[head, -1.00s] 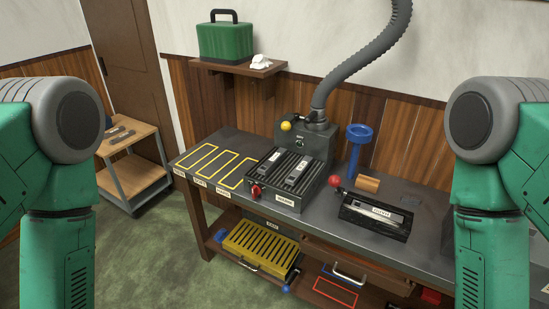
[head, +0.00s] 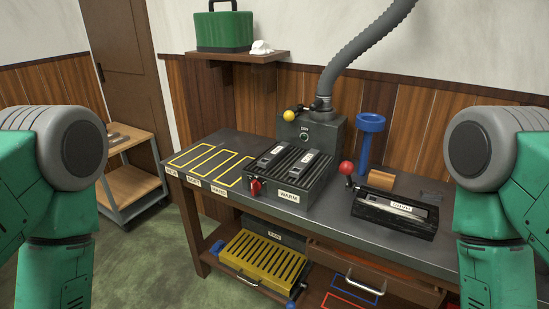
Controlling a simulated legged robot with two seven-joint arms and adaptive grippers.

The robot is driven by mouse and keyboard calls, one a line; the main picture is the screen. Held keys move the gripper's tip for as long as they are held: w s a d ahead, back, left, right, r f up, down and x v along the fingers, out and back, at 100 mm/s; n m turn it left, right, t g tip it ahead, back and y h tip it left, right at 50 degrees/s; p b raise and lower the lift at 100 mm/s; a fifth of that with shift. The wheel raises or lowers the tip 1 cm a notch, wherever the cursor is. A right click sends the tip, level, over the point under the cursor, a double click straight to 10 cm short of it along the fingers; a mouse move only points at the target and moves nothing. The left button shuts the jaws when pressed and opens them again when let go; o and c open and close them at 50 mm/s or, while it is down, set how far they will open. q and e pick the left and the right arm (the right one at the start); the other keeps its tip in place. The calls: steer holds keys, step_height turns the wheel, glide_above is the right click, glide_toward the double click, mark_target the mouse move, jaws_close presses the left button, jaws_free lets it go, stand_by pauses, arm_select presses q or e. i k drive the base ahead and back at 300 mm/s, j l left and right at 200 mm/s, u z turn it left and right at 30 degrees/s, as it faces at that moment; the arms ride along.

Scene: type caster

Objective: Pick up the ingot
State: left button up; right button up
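I cannot tell for sure which piece is the ingot. Two silver-grey bars with small pale labels lie on the ribbed top of the dark warmer labelled WARM: a left bar (head: 271,157) and a right bar (head: 301,166). A long silver-grey piece (head: 402,206) lies along the black holder (head: 372,210) on the right of the bench. Dark flat pieces (head: 119,138) lie on the small cart at the left. My two green arms hang at the left and right picture edges. Both grippers are below the picture, out of view.
The dark workbench (head: 229,206) has yellow outlined slots (head: 213,164) at its left end. A red-knobbed lever (head: 347,168), blue stand (head: 368,134) and wooden block (head: 381,180) stand at the right. A yellow slatted rack (head: 262,258) sits below. Green floor is free at the left.

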mark_target(269, 160)
steer(key=i+j+z, duration=0.25)
steer(key=i+j, duration=0.15)
steer(key=i, duration=0.2)
steer(key=i+j+z, duration=0.25)
steer(key=i+j, duration=0.25)
